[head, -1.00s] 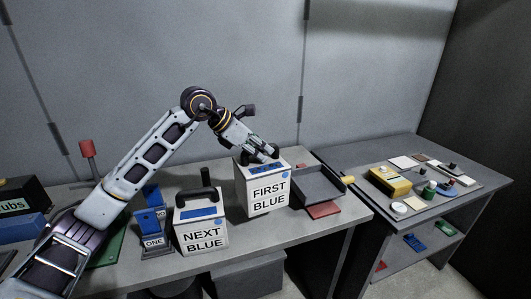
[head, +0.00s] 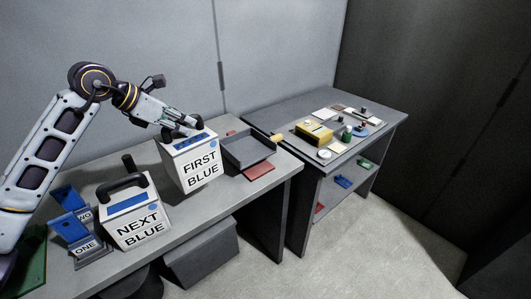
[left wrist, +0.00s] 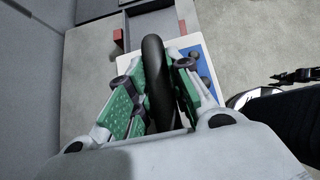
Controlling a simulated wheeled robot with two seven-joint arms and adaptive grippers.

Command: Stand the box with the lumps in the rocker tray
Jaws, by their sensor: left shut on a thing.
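The NEXT BLUE box (head: 138,221) stands to the left.
Stands marked ONE (head: 87,249) and TWO, with blue parts, are left of the NEXT BLUE box. A second table (head: 372,112) at right holds a yellow block (head: 314,133) and several small items.

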